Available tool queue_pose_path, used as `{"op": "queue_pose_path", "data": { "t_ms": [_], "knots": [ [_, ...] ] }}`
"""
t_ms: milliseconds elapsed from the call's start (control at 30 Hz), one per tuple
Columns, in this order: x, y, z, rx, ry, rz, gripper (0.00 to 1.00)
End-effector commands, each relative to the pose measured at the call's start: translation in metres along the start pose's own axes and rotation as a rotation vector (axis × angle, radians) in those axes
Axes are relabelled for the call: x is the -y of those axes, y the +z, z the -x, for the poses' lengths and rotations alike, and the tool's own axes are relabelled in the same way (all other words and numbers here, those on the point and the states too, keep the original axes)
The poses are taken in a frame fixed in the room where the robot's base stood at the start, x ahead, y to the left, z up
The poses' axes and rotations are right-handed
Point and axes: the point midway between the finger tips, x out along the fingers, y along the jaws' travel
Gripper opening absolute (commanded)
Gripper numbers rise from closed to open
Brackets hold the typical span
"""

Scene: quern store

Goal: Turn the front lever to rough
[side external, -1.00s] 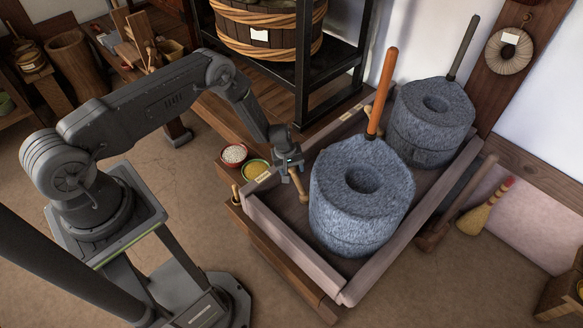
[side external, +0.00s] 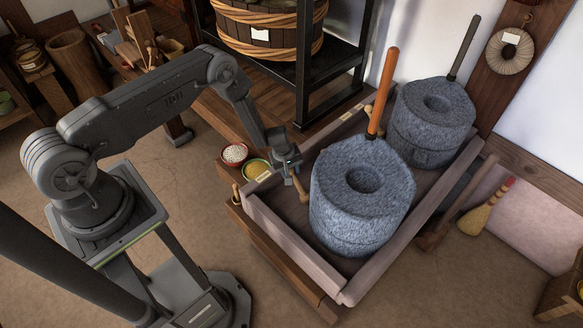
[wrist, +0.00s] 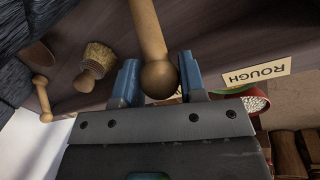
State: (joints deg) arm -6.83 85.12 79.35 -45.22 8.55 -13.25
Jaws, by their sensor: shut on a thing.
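The front lever is a pale wooden rod with a ball end (wrist: 158,78), seen between my blue jaws in the wrist view. My gripper (wrist: 158,82) is shut on it near the ball. In the side view my gripper (side external: 287,164) is at the near left wall of the tray, and the lever (side external: 300,188) shows just below it, beside the front stone quern (side external: 360,195). A pale label reading ROUGH (wrist: 257,70) lies right of the jaws in the wrist view. A label (side external: 264,176) shows left of my gripper in the side view, its text too small to read.
The quern's orange upright handle (side external: 382,92) and a second quern (side external: 432,120) stand behind. Bowls of white grain (side external: 234,154) and yellow grain (side external: 256,168) sit left of the tray (side external: 290,250). A brush (wrist: 95,65) and another wooden knob (wrist: 43,100) show in the wrist view.

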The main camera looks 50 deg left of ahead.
Motion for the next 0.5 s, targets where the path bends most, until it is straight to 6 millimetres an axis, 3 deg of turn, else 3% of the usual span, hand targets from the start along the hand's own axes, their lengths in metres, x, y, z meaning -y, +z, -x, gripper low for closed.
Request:
{"op": "queue_pose_path", "data": {
  "t_ms": [500],
  "knots": [
    [0.005, 0.0056, 0.0023, -0.022, -0.002, 0.104, 0.0]
  ]
}}
